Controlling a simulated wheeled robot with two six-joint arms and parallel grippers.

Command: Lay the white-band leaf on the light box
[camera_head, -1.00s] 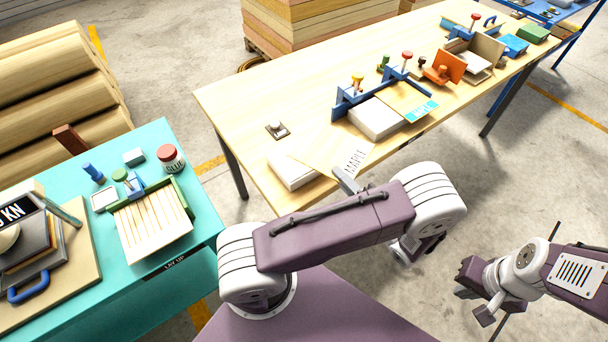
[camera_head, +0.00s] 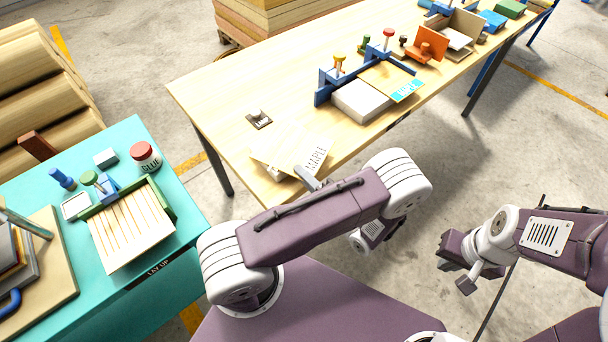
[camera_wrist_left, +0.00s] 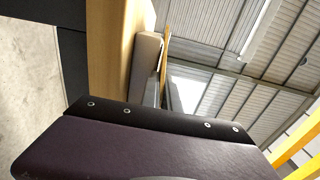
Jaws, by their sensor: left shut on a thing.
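The white-band leaf (camera_head: 283,142) is a pale veneer sheet with a white end band reading MAPLE (camera_head: 317,154). My left gripper (camera_head: 303,174) is shut on its near edge, by the band. The leaf lies over a low white slab (camera_head: 272,173), apparently the light box, at the table's near left corner. The leaf covers most of it. In the left wrist view the slab (camera_wrist_left: 147,62) and a thin brown edge, apparently the leaf (camera_wrist_left: 164,50), are close together; I cannot tell if they touch. My right gripper (camera_head: 458,264) hangs off the table; its jaws are unclear.
A small switch-like block (camera_head: 258,119) sits behind the slab. To the right, a blue clamp frame (camera_head: 321,92) stands by another white slab (camera_head: 362,100) and a cyan-band leaf (camera_head: 408,89). A teal table (camera_head: 181,219) with a glue jar (camera_head: 146,158) stands left.

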